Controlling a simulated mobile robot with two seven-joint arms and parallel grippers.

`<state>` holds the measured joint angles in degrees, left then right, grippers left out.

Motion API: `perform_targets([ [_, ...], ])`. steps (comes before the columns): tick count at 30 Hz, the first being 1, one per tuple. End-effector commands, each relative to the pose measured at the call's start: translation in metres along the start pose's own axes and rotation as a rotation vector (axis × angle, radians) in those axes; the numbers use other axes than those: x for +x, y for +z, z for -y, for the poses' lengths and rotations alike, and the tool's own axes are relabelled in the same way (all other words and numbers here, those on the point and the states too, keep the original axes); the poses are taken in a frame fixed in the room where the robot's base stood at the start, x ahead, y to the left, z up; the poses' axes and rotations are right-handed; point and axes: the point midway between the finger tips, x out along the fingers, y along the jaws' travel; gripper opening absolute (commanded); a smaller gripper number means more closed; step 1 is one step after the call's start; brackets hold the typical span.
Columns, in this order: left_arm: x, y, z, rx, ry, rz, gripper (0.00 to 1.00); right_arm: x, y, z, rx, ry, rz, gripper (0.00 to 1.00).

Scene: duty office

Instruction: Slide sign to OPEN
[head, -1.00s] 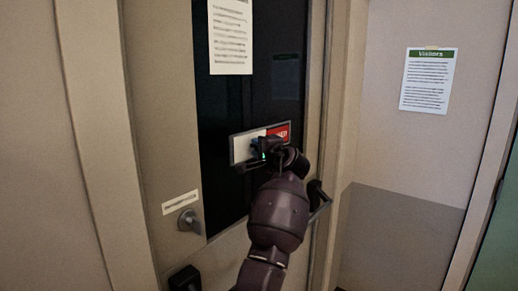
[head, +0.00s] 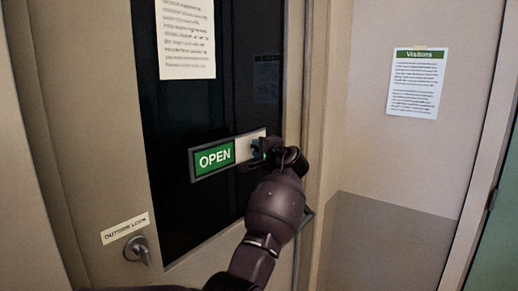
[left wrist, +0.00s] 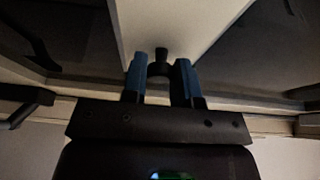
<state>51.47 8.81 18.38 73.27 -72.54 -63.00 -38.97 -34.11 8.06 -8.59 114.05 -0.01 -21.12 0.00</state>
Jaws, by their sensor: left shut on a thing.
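The sliding sign (head: 214,159) is on the dark door window in the head view. Its left part shows a green panel reading OPEN, and a white slider (head: 245,145) covers the part to the right of it. My left gripper (head: 262,150) is at the right end of the sign and hides part of the slider. In the left wrist view my left gripper (left wrist: 161,75) has its two blue fingers shut on a dark knob (left wrist: 161,54) on the white slider (left wrist: 180,25). My right gripper is not in view.
A paper notice (head: 187,40) hangs on the window above the sign. A Visitors notice (head: 417,82) is on the wall to the right.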

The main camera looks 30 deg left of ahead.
Motion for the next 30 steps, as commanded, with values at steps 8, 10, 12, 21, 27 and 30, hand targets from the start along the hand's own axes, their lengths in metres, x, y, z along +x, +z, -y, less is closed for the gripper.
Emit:
perform_targets([
  [8, -0.001, -0.003, 0.002, -0.001, -0.004, -0.01, 0.0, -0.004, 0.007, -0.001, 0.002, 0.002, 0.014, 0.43],
  [10, -0.001, -0.003, 0.002, -0.001, -0.004, -0.011, 0.0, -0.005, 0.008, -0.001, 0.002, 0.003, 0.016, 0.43],
  [12, -0.001, -0.003, 0.002, -0.002, -0.005, -0.011, 0.3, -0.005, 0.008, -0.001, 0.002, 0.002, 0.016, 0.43],
  [21, 0.0, -0.002, 0.001, 0.0, -0.003, -0.007, 0.52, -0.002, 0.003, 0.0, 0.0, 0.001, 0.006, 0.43],
  [27, -0.004, -0.002, 0.0, -0.001, -0.002, -0.007, 0.52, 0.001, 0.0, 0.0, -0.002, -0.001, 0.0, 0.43],
  [30, -0.015, -0.003, 0.0, 0.0, -0.003, -0.009, 0.52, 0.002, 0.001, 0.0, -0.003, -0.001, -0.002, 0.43],
])
